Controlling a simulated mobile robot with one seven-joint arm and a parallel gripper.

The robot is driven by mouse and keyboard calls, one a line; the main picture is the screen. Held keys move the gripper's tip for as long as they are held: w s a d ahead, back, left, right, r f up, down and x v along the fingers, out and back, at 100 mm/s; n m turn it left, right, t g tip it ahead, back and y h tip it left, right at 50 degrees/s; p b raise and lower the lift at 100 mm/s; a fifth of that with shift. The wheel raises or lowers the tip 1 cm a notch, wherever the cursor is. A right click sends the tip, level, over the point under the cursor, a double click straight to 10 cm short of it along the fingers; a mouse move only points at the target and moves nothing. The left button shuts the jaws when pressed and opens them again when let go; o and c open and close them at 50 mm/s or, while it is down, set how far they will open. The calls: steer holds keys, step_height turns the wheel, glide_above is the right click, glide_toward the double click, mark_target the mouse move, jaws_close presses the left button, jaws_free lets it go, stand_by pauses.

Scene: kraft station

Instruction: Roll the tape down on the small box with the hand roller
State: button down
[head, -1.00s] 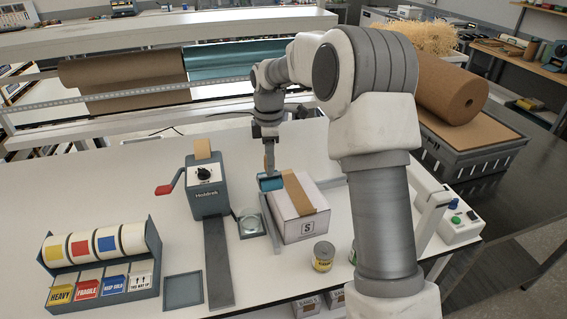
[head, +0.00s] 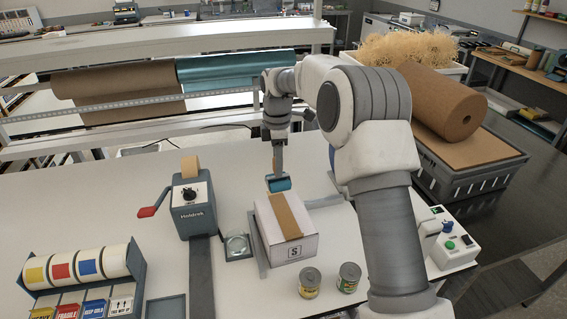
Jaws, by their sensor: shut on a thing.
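The small box (head: 289,249) is white with an "S" label and stands on the white bench, right of the tape dispenser. A brown tape strip (head: 287,218) runs along its top from back to front and a short way over the near edge. My gripper (head: 278,166) points down above the far end of the box, shut on the hand roller. The hand roller (head: 279,184) has a teal cylinder, which sits at the far end of the tape strip. Whether it touches the tape is hard to tell. The fingertips are small and partly hidden.
A Holdrek tape dispenser (head: 192,205) with a red-handled crank stands left of the box. Two cans (head: 309,283) stand in front of it. A label rack (head: 75,280) is at the front left, and a control box (head: 452,247) is at the right.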

mark_target(280, 181)
steer(key=shift+f+b, duration=1.8)
steer(key=shift+f, duration=0.55)
steer(key=shift+f+b, duration=0.3)
steer(key=shift+f, duration=0.35)
steer(key=shift+s, duration=0.1)
steer(key=shift+s+d+f+b, duration=0.1)
steer(key=shift+s+d+b, duration=0.1)
steer(key=shift+s+b, duration=0.4)
steer(key=shift+s+d+b, duration=0.2)
steer(key=shift+s+b, duration=0.15)
steer(key=shift+s, duration=0.4)
steer(key=shift+s+d+b, duration=0.15)
steer(key=shift+s+b, duration=0.15)
steer(key=shift+s, duration=0.45)
steer(key=shift+s+d+b, duration=0.4)
steer(key=shift+s+b, duration=0.15)
steer(key=shift+s, duration=0.8)
steer(key=shift+s+d+b, duration=0.35)
steer(key=shift+s+b, duration=0.2)
steer(key=shift+s, duration=0.85)
steer(key=shift+s+d+b, duration=0.4)
steer(key=shift+s+b, duration=0.15)
steer(key=shift+s, duration=0.8)
